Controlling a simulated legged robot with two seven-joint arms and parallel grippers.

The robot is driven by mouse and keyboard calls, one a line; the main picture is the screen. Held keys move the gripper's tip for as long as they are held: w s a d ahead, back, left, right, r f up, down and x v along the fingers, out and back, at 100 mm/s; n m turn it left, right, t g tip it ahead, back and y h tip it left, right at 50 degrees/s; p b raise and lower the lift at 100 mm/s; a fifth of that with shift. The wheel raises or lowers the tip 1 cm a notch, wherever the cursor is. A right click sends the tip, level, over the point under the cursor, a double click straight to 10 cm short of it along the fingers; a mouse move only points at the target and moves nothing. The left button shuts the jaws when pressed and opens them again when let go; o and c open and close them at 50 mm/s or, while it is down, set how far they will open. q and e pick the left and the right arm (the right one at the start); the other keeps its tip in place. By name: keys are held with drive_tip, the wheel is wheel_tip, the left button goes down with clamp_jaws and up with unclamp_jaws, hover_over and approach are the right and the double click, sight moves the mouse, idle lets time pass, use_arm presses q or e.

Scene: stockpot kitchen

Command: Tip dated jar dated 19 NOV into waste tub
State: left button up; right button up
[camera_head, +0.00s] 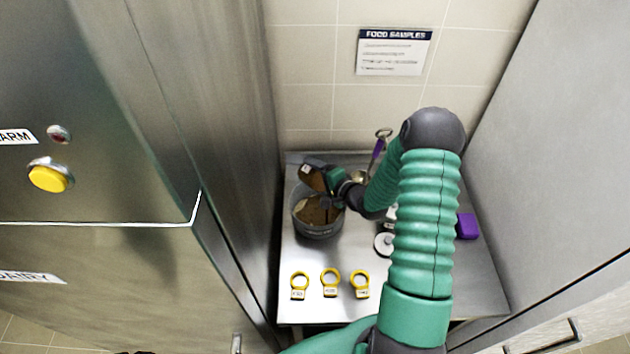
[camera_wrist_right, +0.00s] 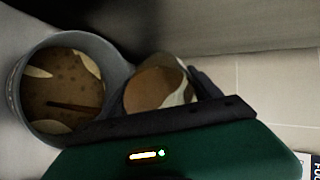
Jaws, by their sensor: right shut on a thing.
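The grey waste tub (camera_head: 318,232) stands at the left rear of the steel table, with brown contents inside; in the right wrist view it is at left (camera_wrist_right: 18,95). My right gripper (camera_head: 333,184) is shut on a jar (camera_head: 312,178), which is tilted at the tub's rear rim. The jar has a pale label, too small to read. In the right wrist view, the jar (camera_wrist_right: 160,88) shows brown contents beside the tub's rim, between my gripper's fingers. I cannot tell whether anything is pouring. My left gripper is not in view.
Three yellow rings with tags (camera_head: 330,281) lie along the table's (camera_head: 310,311) front. A round white-topped item (camera_head: 384,244) and a purple block (camera_head: 467,226) are partly behind my arm. A purple-handled utensil (camera_head: 378,148) stands at the back. Steel cabinets flank the table.

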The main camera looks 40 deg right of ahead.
sight(323, 188)
drive_tip(key=shift+s+f+t+b, duration=0.3)
drive_tip(key=shift+t+b, duration=0.7)
drive_tip(key=shift+b, duration=0.95)
drive_tip(key=shift+s+f+t+b, duration=0.25)
drive_tip(key=shift+t+b, duration=0.75)
drive_tip(key=shift+b, duration=0.95)
drive_tip(key=t+b, duration=0.1)
drive_tip(key=b, duration=0.1)
drive_tip(key=s+r+t+b, duration=0.1)
drive_tip(key=t+b, duration=0.1)
drive_tip(key=b, duration=0.1)
drive_tip(key=t+b, duration=0.1)
drive_tip(key=b, duration=0.2)
drive_tip(key=shift+s+r+t, duration=0.15)
drive_tip(key=shift+s+t, duration=0.15)
drive_tip(key=shift+s+r+t+b, duration=0.2)
drive_tip(key=shift+t+b, duration=0.2)
drive_tip(key=shift+b, duration=0.25)
drive_tip(key=shift+s+r+t+b, duration=0.15)
drive_tip(key=shift+r+t+b, duration=0.05)
drive_tip(key=shift+t+b, duration=0.15)
